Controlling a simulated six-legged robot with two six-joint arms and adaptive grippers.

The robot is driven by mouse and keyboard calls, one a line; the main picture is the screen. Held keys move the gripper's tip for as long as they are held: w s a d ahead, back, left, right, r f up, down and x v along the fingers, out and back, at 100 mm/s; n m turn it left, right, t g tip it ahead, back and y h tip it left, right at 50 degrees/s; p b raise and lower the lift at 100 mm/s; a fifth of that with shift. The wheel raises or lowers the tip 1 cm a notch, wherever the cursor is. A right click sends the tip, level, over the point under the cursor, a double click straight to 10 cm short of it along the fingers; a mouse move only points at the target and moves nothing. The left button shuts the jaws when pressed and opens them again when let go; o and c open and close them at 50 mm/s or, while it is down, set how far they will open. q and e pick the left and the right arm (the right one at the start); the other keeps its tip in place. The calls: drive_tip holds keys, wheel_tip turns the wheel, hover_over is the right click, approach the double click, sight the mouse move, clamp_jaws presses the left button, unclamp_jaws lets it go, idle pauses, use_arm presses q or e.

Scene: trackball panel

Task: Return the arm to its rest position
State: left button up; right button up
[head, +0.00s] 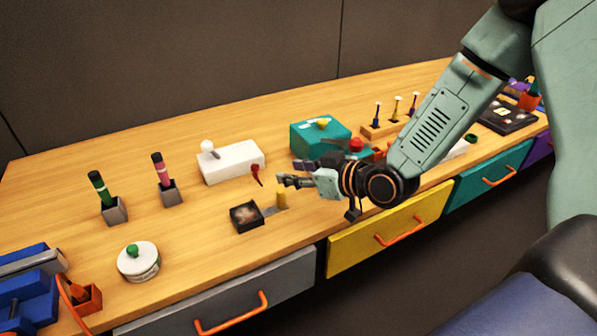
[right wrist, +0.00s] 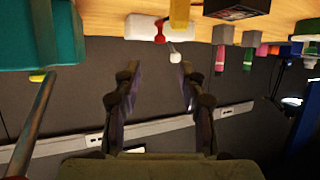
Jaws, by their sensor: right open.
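My right arm reaches in from the upper right in the head view. Its gripper (head: 291,176) is over the workbench (head: 120,160), near the front edge. The gripper is open and holds nothing; in the right wrist view the two fingers (right wrist: 158,70) stand apart with a clear gap. That view looks upside down, with the bench along its top. The black square trackball box (head: 246,217) lies left of and below the gripper in the head view; it also shows in the wrist view (right wrist: 236,8). My left gripper is not in view.
A yellow peg (head: 281,198) and a red lever (head: 256,175) are close to the gripper. A white box (head: 231,163) with a lever and a teal box (head: 320,134) stand behind. Green (head: 101,188) and pink (head: 160,170) markers stand left. Drawers with orange handles line the front.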

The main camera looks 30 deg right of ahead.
drive_tip(key=shift+s+d+r, duration=0.15)
drive_tip(key=shift+s+r, duration=0.05)
drive_tip(key=shift+s, duration=0.25)
drive_tip(key=shift+s, duration=0.1)
idle(0.4)
